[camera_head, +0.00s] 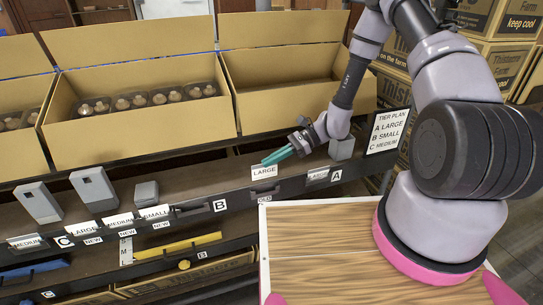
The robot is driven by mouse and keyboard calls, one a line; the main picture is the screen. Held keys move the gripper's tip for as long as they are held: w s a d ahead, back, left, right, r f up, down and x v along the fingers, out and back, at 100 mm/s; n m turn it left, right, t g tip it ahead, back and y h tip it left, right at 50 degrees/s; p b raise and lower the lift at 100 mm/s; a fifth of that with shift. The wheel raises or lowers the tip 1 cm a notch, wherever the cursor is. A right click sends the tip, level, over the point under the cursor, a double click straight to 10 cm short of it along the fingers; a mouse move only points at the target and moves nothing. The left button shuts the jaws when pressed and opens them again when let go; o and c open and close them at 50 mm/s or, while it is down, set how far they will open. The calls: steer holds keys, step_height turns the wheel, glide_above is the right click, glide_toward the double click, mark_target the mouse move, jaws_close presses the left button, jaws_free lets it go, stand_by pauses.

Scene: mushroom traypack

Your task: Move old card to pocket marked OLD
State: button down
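A white card reading LARGE (264,171) stands upright at the shelf's front edge, just above a dark pocket (265,189) with a small label reading OLD (264,198). My gripper (268,160) has teal fingers close together at the card's top edge and appears shut on it. Whether the card's bottom edge is inside the pocket or in front of it cannot be told. Another card reading LARGE (317,178) sits in a holder left of the letter A.
Further left along the rail are cards reading SMALL (155,212), MEDIUM (119,220) and LARGE (81,230), with NEW labels below. Grey blocks (93,188) stand on the shelf. Cardboard boxes (140,125) rise behind. A wooden-topped surface (320,235) lies in front.

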mark_target(271, 178)
steer(key=shift+f, duration=3.5)
steer(key=shift+f, duration=0.25)
steer(key=c, duration=1)
jaws_free()
steer(key=shift+r, duration=0.1)
